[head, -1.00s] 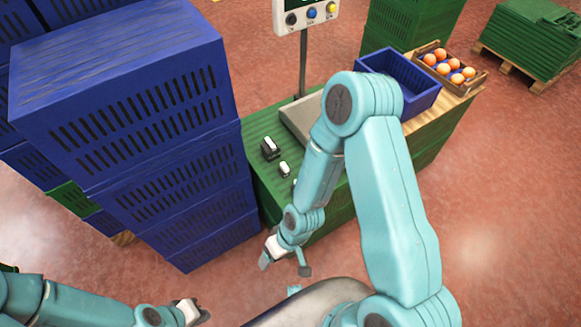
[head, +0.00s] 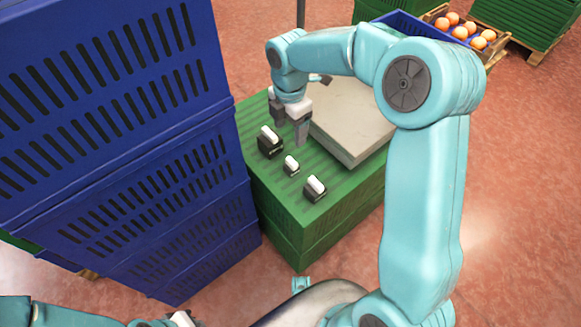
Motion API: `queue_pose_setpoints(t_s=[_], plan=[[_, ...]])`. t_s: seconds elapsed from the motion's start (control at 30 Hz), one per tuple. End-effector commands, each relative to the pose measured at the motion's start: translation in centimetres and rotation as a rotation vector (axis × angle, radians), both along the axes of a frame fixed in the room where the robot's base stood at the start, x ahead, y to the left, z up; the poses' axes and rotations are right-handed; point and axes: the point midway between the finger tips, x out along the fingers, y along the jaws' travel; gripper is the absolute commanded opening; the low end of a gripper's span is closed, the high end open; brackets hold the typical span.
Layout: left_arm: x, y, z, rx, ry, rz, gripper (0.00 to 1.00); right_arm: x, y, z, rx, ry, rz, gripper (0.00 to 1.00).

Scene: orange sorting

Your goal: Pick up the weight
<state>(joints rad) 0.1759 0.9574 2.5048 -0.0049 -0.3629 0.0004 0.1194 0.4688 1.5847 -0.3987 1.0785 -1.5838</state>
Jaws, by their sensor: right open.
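Three black weights with white tops stand in a row on the green crate top: a larger one (head: 269,146), a small one (head: 291,167) and a medium one (head: 315,189). My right gripper (head: 290,132) is open and empty, pointing down over the crate top just behind and to the right of the larger weight. I cannot tell whether a finger touches it. My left gripper (head: 180,319) shows only in part at the bottom edge, and its jaws cannot be read.
A flat grey scale plate (head: 350,128) lies right of the weights. Tall blue crates (head: 110,110) stand close on the left. Behind the scale are a blue crate (head: 405,27) and a box of oranges (head: 438,14). Red floor lies open at the right.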

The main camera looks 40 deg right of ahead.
Motion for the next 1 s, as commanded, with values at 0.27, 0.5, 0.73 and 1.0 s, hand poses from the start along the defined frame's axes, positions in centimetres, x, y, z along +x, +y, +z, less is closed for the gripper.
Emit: queue_pose_setpoints(t_s=[0.27,0.5,0.73,1.0], plan=[[0.0,0.0,-2.3,0.0,0.0,0.0,0.0,-0.8,0.4,-6.9,0.002,0.005,-0.001,0.7],[0.0,0.0,-3.0,0.0,0.0,0.0,0.0,-0.7,0.5,-9.9,0.002,0.001,-0.003,0.7],[0.0,0.0,-3.9,0.0,0.0,0.0,0.0,-0.3,0.1,-11.8,0.002,0.002,-0.004,0.7],[0.0,0.0,-5.2,0.0,0.0,0.0,0.0,0.2,-0.5,-15.3,0.002,0.002,-0.003,0.7]])
